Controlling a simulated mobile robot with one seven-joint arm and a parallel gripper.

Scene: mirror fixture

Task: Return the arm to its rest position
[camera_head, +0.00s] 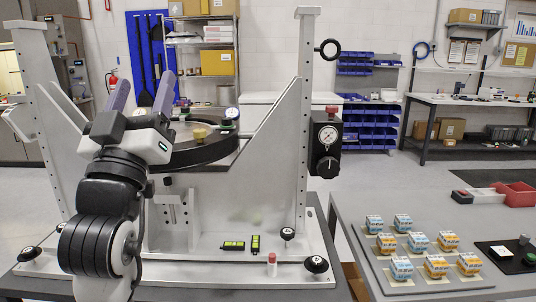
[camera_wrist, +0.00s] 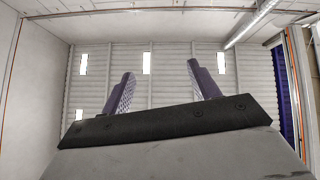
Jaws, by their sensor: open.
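My gripper (camera_head: 142,95) is raised at the left of the head view, in front of the mirror fixture. Its two purple fingers stand apart, point upward and hold nothing. In the wrist view my gripper (camera_wrist: 159,92) shows both fingers spread, with only the ceiling beyond them. My arm rises from the lower left and hides part of the fixture's left side. The mirror fixture (camera_head: 301,130) is a white frame with uprights. A round dark plate (camera_head: 215,152) in it carries a brass-coloured piece (camera_head: 201,132).
Two black-and-yellow blocks (camera_head: 255,244) and a small red-topped cylinder (camera_head: 272,264) stand on the fixture base, among black knobs (camera_head: 316,265). A gauge box (camera_head: 326,150) hangs on the right upright. A right-hand table holds several small boxes (camera_head: 437,266) on a grey tray (camera_head: 377,270).

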